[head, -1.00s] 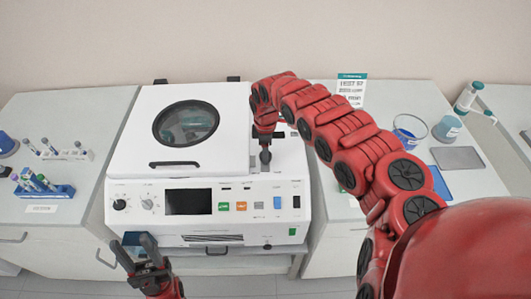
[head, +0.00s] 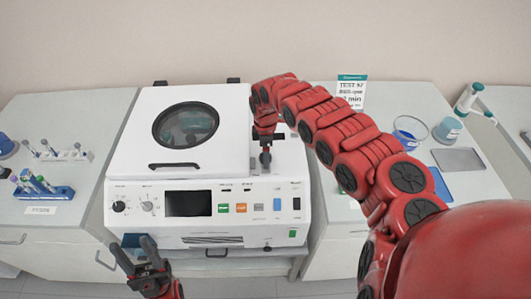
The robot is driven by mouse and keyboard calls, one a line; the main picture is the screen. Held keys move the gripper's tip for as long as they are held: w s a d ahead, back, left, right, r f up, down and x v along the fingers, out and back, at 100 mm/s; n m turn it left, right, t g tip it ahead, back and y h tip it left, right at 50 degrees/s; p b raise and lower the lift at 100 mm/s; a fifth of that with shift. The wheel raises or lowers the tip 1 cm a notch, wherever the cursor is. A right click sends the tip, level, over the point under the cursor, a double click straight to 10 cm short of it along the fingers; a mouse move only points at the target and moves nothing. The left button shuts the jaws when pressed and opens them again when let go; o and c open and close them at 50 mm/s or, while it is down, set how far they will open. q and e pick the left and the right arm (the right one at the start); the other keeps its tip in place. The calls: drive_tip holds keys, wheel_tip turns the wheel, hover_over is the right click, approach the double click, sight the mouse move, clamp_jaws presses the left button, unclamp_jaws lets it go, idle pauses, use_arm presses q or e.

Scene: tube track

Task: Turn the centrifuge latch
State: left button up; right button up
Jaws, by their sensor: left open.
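The white centrifuge (head: 120,228) stands in the middle. Its lid (head: 215,120) is down, with a round dark window and a black handle (head: 174,165) at the front edge. My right gripper (head: 265,162) points down onto the centrifuge's top, just right of the lid. Its fingers are small and dark there, and I cannot tell whether they are apart or closed on anything. A latch is not clearly visible; the gripper may cover it. My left gripper (head: 133,244) is open and empty, low in front of the centrifuge's left front corner.
On the left counter stand a white tube rack (head: 66,155) and a blue tube rack (head: 45,192). A sign (head: 351,91) stands behind.

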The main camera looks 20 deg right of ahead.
wheel_tip(320, 180, up, 17)
drive_tip(key=b, duration=0.5)
drive_tip(key=shift+r+b, duration=0.2)
drive_tip(key=shift+b, duration=0.2)
